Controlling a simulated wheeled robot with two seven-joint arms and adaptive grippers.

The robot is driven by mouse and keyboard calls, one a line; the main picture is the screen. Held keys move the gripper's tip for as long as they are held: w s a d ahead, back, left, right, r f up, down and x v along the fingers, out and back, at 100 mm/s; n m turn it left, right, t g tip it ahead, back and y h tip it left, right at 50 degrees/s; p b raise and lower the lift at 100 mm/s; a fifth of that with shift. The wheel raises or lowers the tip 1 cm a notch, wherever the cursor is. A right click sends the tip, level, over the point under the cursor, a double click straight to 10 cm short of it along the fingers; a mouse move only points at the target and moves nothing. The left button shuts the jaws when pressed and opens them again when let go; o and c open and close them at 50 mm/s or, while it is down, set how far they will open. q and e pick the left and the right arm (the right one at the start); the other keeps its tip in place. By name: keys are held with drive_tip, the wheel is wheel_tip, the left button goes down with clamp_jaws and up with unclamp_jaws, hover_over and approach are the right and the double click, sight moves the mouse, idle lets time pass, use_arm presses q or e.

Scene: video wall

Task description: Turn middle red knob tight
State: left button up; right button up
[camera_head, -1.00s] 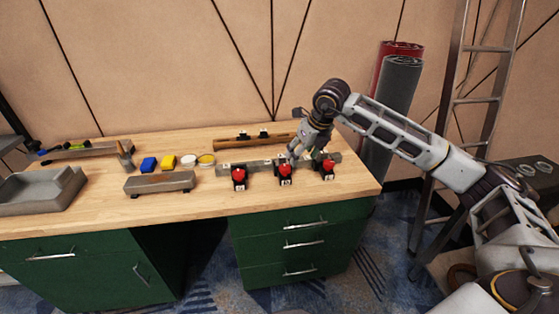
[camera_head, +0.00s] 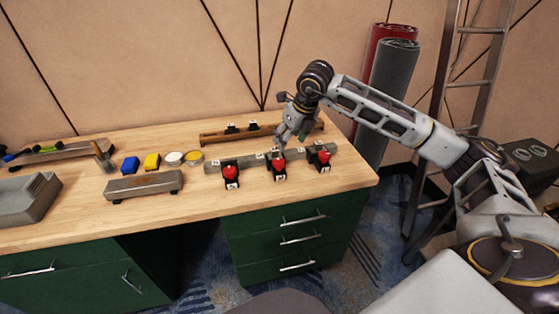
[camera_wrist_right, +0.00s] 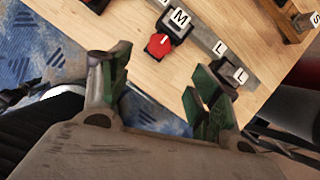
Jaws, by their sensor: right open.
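Three red knobs on black mounts sit in a row along a grey bar on the bench. The middle red knob (camera_head: 278,162) lies between the left knob (camera_head: 230,172) and the right knob (camera_head: 323,156). In the right wrist view, a red knob (camera_wrist_right: 158,45) beside a letter M tag shows beyond the fingertips. My right gripper (camera_head: 287,138) is above and just behind the middle knob, pointing down. In the right wrist view its fingers (camera_wrist_right: 160,70) are spread, with nothing between them. I cannot tell whether it touches anything. My left gripper is out of view.
The grey bar (camera_head: 252,162) carries small letter tags. A wooden rail (camera_head: 215,137) lies behind it. A grey block (camera_head: 142,187), blue and yellow blocks and small round tins stand to the left. The bench front between is clear.

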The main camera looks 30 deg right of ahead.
sight(279, 162)
drive_tip(key=shift+x, duration=6.95)
drive_tip(key=shift+c, duration=0.4)
drive_tip(key=c, duration=0.9)
